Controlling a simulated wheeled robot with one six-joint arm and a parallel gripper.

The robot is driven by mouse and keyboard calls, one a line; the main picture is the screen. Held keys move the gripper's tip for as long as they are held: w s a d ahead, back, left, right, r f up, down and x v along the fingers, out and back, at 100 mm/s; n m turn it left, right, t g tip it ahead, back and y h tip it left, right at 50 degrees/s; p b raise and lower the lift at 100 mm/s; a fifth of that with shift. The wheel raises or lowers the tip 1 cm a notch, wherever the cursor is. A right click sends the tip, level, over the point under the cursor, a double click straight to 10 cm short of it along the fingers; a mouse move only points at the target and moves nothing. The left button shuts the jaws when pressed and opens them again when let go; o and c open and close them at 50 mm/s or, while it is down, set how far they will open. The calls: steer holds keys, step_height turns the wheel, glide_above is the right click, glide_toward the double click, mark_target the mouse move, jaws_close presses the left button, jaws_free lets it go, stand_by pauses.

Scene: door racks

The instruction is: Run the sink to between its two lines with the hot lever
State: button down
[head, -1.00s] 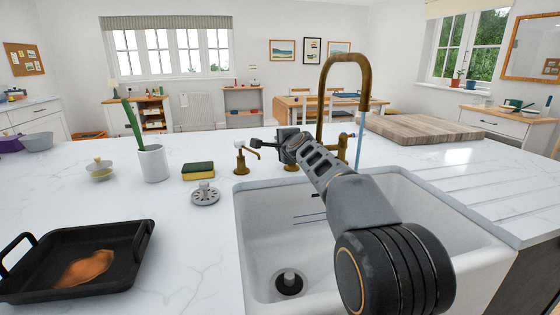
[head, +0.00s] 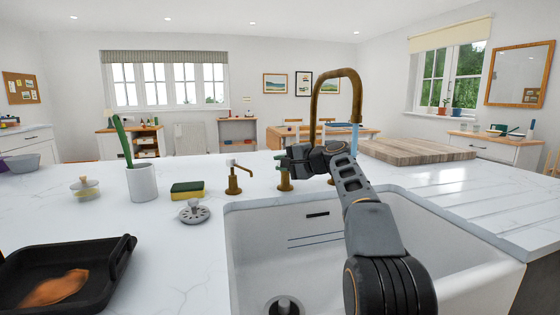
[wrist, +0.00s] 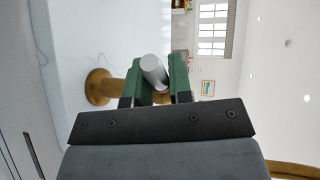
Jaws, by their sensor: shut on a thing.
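A white sink (head: 262,235) is set in the counter. Two dark lines (head: 315,240) mark its back wall, below a dark slot. A brass tap (head: 313,105) arches over it, and a pale blue stream of water (head: 354,140) falls from its spout, passing behind my arm. My gripper (head: 283,160) is at the brass valve (head: 285,184) left of the spout. In the wrist view, its green fingers (wrist: 154,78) are shut on a silver lever (wrist: 153,70). A drain fitting (head: 284,305) shows at the bottom. No water surface can be made out; my arm hides the right part.
A black pan (head: 105,265) is at the front left. A wooden board (head: 415,152) lies behind right, beside the grooved drainer.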

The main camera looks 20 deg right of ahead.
steer(key=shift+n, duration=0.3)
steer(key=c, duration=1)
jaws_free()
steer(key=shift+c, duration=0.2)
steer(key=shift+s+d, duration=0.1)
steer(key=shift+d, duration=0.05)
steer(key=p+v, duration=0.1)
steer(key=v, duration=1.2)
steer(key=shift+d, duration=0.4)
